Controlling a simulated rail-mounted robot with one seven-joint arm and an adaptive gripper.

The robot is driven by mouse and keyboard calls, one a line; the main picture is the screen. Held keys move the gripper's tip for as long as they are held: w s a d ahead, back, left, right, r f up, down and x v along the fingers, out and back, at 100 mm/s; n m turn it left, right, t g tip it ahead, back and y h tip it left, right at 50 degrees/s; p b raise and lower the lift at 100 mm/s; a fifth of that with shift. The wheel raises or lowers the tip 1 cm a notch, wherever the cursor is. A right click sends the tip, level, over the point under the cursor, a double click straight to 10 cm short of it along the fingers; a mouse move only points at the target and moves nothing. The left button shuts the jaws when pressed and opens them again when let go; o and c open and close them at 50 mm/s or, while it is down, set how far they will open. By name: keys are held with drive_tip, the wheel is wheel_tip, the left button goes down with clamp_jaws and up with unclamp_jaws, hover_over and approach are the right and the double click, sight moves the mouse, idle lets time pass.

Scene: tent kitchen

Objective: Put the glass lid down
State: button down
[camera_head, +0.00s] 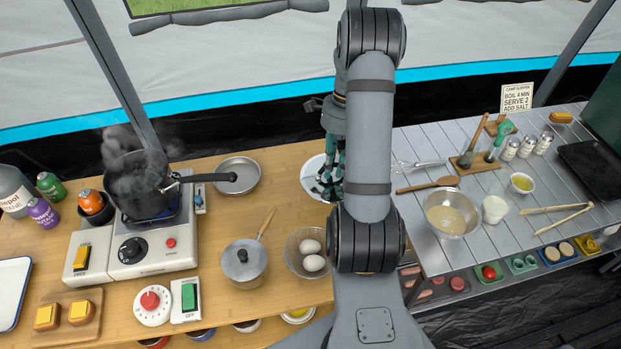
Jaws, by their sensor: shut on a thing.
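My gripper (327,184) is at the back middle of the wooden counter, partly hidden behind my own arm. It is shut on the glass lid, which is mostly hidden by the fingers and arm, so its outline is hard to make out. A pale round dish (308,179) shows below and around the fingers. I cannot tell whether the lid touches it. A black pot (140,190) stands uncovered on the camp stove at the left, with steam rising from it.
A metal plate (237,175) lies left of my gripper. A whisk (418,165), wooden spoon (428,186) and metal bowl (436,221) occupy the grey slatted table at the right.

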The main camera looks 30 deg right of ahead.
sight(305, 165)
drive_tip(key=w+a+f, duration=0.1)
drive_tip(key=w, duration=0.1)
drive_tip(key=w+a+f+p, duration=0.1)
drive_tip(key=w+a+f, duration=0.1)
drive_tip(key=w, duration=0.1)
drive_tip(key=w+a+f+p, duration=0.1)
drive_tip(key=w+f, duration=0.1)
drive_tip(key=shift+w+a, duration=0.2)
drive_tip(key=shift+a, duration=0.1)
drive_tip(key=x, duration=0.1)
drive_tip(key=p+x, duration=0.1)
drive_tip(key=x, duration=0.2)
drive_tip(key=shift+w+d+f+p, duration=0.15)
drive_tip(key=shift+w+d+p, duration=0.1)
drive_tip(key=shift+d+p, duration=0.15)
drive_tip(key=c, duration=1.8)
unclamp_jaws()
drive_tip(key=shift+o, duration=0.6)
drive_tip(key=b+v, duration=0.2)
drive_tip(key=v, duration=1)
drive_tip(key=shift+d+b, duration=0.1)
drive_tip(key=shift+b, duration=0.25)
